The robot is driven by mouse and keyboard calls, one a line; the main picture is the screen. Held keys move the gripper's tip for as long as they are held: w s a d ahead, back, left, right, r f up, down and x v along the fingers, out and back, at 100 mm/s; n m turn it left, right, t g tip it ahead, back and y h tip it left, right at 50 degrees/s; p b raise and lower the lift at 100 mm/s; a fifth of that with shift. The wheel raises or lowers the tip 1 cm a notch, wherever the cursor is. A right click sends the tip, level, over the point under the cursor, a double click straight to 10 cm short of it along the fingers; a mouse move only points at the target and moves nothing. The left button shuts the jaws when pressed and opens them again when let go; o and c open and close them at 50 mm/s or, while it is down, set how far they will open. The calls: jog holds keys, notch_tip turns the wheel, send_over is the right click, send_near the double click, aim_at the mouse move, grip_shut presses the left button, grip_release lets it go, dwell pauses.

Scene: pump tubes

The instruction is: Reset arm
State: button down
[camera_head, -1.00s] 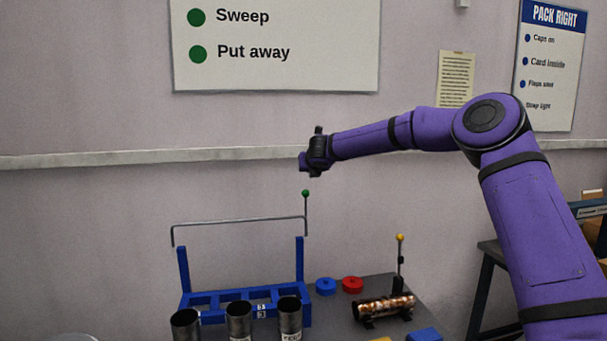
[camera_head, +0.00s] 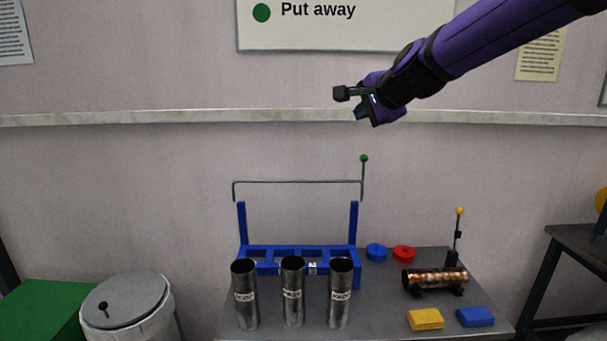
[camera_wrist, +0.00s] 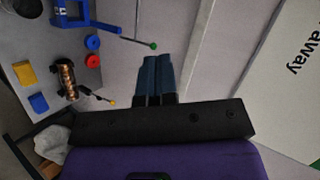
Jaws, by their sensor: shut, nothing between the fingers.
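My purple arm reaches in from the upper right of the head view. My gripper (camera_head: 365,115) hangs in the air well above the table, in front of the wall. In the wrist view my gripper (camera_wrist: 158,62) has its two dark fingers side by side, shut, with nothing between them. The blue rack (camera_head: 300,254) stands on the table below, with a raised metal bar and a green-tipped rod (camera_head: 364,159). Three metal tubes (camera_head: 246,298), (camera_head: 293,295), (camera_head: 340,297) stand upright in front of the rack, apart from the gripper.
The grey table (camera_head: 385,305) holds blue (camera_head: 376,253) and red (camera_head: 404,254) rings, a rusty tube (camera_head: 432,280) on a stand, and yellow (camera_head: 425,319) and blue (camera_head: 476,316) blocks. A lidded grey bin (camera_head: 128,302) stands left. Air around the gripper is clear.

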jog(key=s+d+f+n+g+h, duration=0.1)
jog(key=s+d+f+n+g, duration=0.1)
jog(key=s, duration=1)
jog(key=s+d+f+n+g+h, duration=0.2)
jog(key=s+d+f+n, duration=0.2)
jog(key=s+d, duration=0.5)
jog(key=s+d+f+n+g+h, duration=0.1)
jog(key=s+d+n, duration=0.4)
jog(key=s, duration=1)
notch_tip(320, 180, down, 2)
jog(key=shift+s+d+f+n+g, duration=0.15)
jog(key=shift+s+d+n+g, duration=0.3)
jog(key=shift+d, duration=0.2)
